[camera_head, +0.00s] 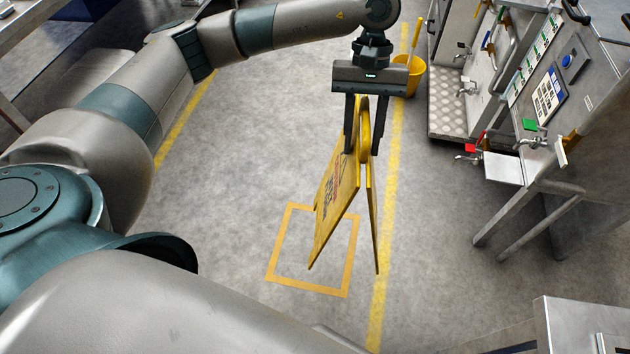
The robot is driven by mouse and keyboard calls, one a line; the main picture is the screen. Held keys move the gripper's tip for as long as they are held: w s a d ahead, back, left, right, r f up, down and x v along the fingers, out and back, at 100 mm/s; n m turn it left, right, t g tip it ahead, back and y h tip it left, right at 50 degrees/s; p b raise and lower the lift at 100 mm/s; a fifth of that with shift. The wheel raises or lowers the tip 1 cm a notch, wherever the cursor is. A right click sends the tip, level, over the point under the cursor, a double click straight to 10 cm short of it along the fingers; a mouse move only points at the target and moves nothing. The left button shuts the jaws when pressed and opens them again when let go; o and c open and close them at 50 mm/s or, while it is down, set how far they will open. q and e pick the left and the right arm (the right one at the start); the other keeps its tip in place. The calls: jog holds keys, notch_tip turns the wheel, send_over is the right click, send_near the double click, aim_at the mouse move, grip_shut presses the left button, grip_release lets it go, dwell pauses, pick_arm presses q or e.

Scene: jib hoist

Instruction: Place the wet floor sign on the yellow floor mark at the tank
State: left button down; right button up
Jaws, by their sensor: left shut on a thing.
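The yellow wet floor sign (337,205) hangs from my left gripper (365,140), which is shut on its top. The sign's two panels are slightly spread, with their lower ends pointing down. In the picture the sign overlaps the right part of the yellow floor mark (292,284), a square outline on the grey floor. It appears to be held above the floor; the exact height is hard to tell. The sign hides part of the mark's upper right. My right gripper is not in view.
A long yellow floor line (379,290) runs just right of the mark. A yellow bucket (414,75) stands at the back. Metal equipment with taps and a control panel (548,95) lines the right side. The floor left of the mark is clear.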

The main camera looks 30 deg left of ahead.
pick_arm(q)
jog(key=a+f+n+t+h, duration=0.1)
jog(key=a+f+n+t, duration=0.1)
jog(key=f+n, duration=0.6)
jog(key=a+f+n+t+h, duration=0.1)
jog(key=f+n+t, duration=0.2)
jog(key=f+n, duration=0.5)
notch_tip(320, 180, down, 11)
jog(key=shift+w+a+f+t+p, duration=0.1)
jog(key=shift+w+a+t+p, duration=0.05)
jog(key=shift+a+t+p, duration=0.2)
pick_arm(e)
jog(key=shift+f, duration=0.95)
